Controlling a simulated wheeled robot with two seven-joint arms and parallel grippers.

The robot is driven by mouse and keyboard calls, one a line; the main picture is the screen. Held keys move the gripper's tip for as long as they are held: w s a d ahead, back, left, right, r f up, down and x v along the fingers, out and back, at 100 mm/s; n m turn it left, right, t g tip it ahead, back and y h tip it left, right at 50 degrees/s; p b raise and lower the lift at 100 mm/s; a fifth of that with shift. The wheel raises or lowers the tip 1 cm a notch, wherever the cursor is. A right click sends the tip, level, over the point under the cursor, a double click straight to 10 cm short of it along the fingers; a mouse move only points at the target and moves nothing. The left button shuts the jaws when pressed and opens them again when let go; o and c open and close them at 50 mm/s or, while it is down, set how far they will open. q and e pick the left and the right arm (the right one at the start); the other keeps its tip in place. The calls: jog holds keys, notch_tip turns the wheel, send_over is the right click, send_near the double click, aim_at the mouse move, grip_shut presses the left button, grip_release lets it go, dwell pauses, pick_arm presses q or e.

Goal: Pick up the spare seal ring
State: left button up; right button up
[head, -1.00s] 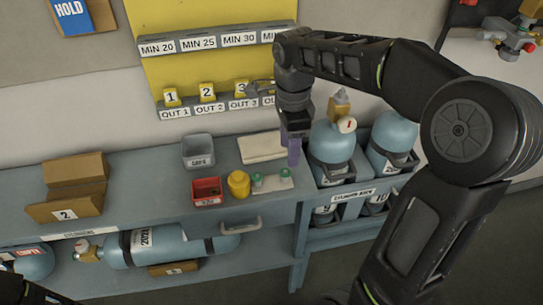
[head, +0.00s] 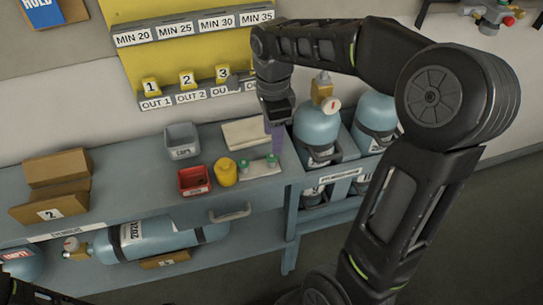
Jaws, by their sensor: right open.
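My right gripper (head: 274,141), with purplish fingers, points down over the back right of the blue-grey bench (head: 130,185), near the blue cylinder (head: 317,128). It is open, and I see nothing between its fingers. Below it lies a pale mat (head: 262,170) with two small green-topped items (head: 243,166) on it. I cannot make out the spare seal ring; it is hidden or too small to tell. A red bin (head: 193,181) and a yellow pot (head: 225,172) stand left of the mat. My left gripper is out of view.
A grey bin (head: 182,141) and a pale flat pad (head: 245,133) lie behind. Upright cylinders stand in the rack at right. A labelled rack with yellow tags (head: 187,79) hangs on the wall. Brown boxes (head: 55,188) stand at left. A blue cylinder (head: 160,238) lies on the lower shelf.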

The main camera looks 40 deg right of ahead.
jog(key=f, duration=0.2)
jog(key=f+p, duration=0.1)
jog(key=f, duration=0.1)
jog(key=shift+s+f, duration=0.2)
jog(key=shift+f, duration=0.4)
jog(key=shift+a+f+b, duration=0.1)
jog(key=shift+f+b, duration=0.15)
jog(key=shift+b, duration=0.05)
dwell(0.4)
grip_shut()
dwell(0.6)
